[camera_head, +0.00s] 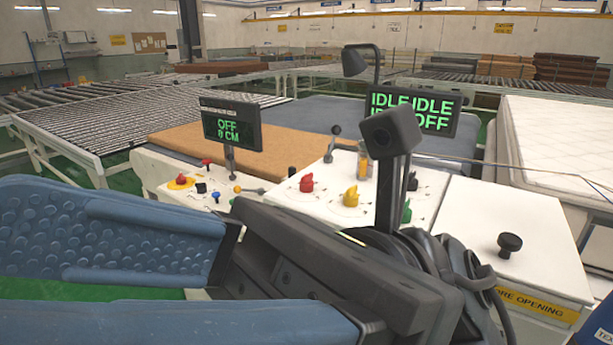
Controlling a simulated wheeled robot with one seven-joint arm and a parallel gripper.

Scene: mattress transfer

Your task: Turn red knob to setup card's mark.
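A red knob (306,183) stands on the white sloped control panel (325,219), left of a yellow knob (351,197). A green knob (406,212) is partly hidden behind my wrist. The dial marks around the red knob are too small to read. I cannot make out a setup card. My gripper (70,288) fills the lower left foreground, nearer the camera than the panel. Its two blue, dimpled fingers point left and are spread apart, with green floor showing between them. It is clear of the red knob.
A small display (231,124) reads OFF, 8 CM; a larger one (412,110) reads IDLE and OFF. A lever (332,143) rises behind the red knob. A red mushroom button (181,179) is on the left panel. A white mattress (555,140) lies at right.

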